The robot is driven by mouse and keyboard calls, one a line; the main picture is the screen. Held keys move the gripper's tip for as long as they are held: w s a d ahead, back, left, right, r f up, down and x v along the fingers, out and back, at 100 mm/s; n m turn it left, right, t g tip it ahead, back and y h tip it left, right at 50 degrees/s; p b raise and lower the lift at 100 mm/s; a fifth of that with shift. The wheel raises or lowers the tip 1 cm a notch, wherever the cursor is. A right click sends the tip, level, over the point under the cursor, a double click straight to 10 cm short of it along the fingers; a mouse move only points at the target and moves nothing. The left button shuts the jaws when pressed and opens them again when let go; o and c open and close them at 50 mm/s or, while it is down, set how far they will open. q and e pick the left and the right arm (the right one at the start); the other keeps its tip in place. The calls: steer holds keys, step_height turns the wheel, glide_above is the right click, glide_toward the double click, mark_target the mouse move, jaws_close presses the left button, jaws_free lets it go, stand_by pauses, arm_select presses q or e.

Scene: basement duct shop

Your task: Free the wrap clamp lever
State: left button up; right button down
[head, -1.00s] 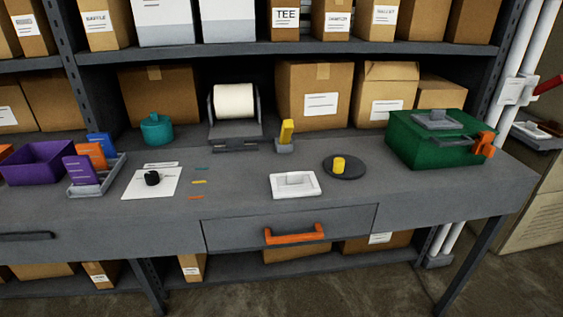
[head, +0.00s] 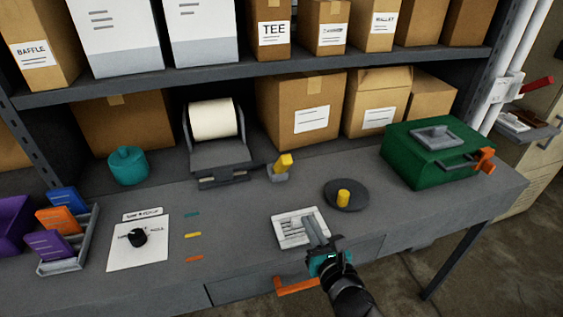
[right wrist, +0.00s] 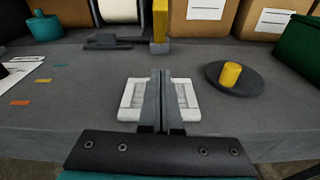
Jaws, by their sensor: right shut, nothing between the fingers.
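A white roll (head: 213,119) sits in a grey holder (head: 222,157) at the back of the bench. A short yellow lever-like piece (head: 284,161) stands in a small grey base just right of the holder. It also shows in the right wrist view (right wrist: 160,20), straight beyond my fingers. I cannot tell for sure which part is the wrap clamp lever. My right gripper (head: 312,220) is shut and empty, in front of the yellow piece and over a white plate (head: 290,230). Its fingers (right wrist: 160,75) hide the plate's middle. My left gripper is not in view.
A yellow knob (head: 344,197) on a dark disc is right of the gripper. A green box (head: 432,160) with an orange latch (head: 484,160) stands farther right. A black knob (head: 138,237) and a teal pot (head: 127,167) are left. An orange drawer handle (head: 292,286) is below.

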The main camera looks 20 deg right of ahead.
steer(key=shift+w+a+r+n, duration=0.15)
steer(key=shift+w+r+n, duration=0.25)
steer(key=shift+r, duration=0.65)
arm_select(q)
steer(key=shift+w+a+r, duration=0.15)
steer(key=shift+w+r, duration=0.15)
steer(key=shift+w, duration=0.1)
arm_select(e)
steer(key=shift+f, duration=0.1)
steer(key=shift+w, duration=0.1)
glide_toward(286, 167)
steer(key=w+f, duration=0.2)
steer(key=f, duration=0.1)
steer(key=shift+a+f, duration=0.15)
steer(key=shift+f, duration=0.05)
steer(key=w+r, duration=0.2)
steer(key=shift+w+a+p, duration=0.1)
steer(key=shift+w+p, duration=0.3)
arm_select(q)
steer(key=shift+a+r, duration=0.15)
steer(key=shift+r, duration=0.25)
arm_select(e)
steer(key=shift+w+r, duration=0.2)
steer(key=shift+w, duration=0.2)
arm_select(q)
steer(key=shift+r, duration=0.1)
